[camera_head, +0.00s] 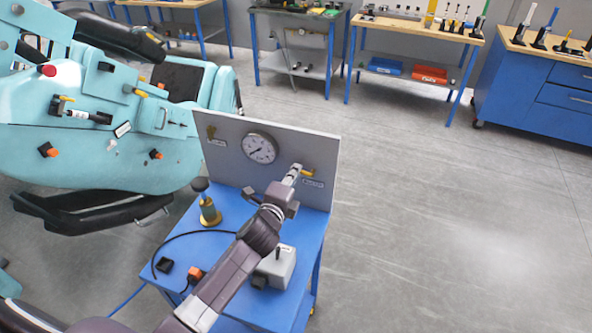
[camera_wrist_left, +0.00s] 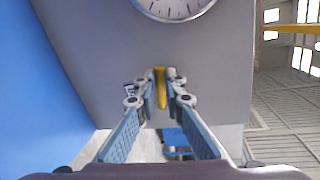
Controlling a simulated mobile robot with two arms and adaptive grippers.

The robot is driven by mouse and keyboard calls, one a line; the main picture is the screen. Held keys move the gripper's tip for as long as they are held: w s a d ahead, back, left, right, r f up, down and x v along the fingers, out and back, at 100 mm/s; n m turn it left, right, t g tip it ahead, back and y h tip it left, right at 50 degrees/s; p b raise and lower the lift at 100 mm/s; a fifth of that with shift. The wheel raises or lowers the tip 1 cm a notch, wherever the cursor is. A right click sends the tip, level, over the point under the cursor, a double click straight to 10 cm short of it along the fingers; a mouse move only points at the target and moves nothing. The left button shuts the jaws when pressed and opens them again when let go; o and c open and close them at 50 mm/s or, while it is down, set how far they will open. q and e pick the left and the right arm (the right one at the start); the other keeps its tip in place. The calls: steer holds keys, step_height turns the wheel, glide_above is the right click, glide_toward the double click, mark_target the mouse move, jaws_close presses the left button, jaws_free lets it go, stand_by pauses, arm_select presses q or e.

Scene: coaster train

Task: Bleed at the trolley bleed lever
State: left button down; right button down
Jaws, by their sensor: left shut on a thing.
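The yellow trolley bleed lever (camera_head: 308,172) sticks out of the grey upright panel (camera_head: 228,160) of the blue trolley, right of the round pressure gauge (camera_head: 259,148). My left gripper (camera_head: 293,174) is at the lever, its arm reaching over the trolley top from the lower left. In the left wrist view the lever (camera_wrist_left: 160,86) stands between the fingertips of the gripper (camera_wrist_left: 160,92), which is shut on it. The gauge (camera_wrist_left: 174,6) shows at the top edge there. The lever's base is partly hidden by the fingers. My right gripper is not in view.
A brass-based fitting with a dark knob (camera_head: 209,212), a grey box (camera_head: 276,266) and a black hose (camera_head: 190,236) are on the trolley top. The teal coaster car (camera_head: 70,150) stands close at left. Workbenches line the back; the floor at right is clear.

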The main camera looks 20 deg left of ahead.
arm_select(q)
steer(key=shift+a+f+n+h, duration=0.15)
steer(key=shift+f+n+h, duration=0.15)
steer(key=shift+f+n, duration=0.4)
steer(key=shift+r, duration=0.1)
steer(key=c, duration=2)
jaws_free()
steer(key=shift+r, duration=0.1)
steer(key=shift+s, duration=0.1)
steer(key=s, duration=0.4)
steer(key=s+r, duration=0.1)
steer(key=s, duration=0.2)
steer(key=s+r, duration=0.1)
steer(key=s, duration=0.3)
steer(key=shift+s+r, duration=0.15)
steer(key=shift+s, duration=0.2)
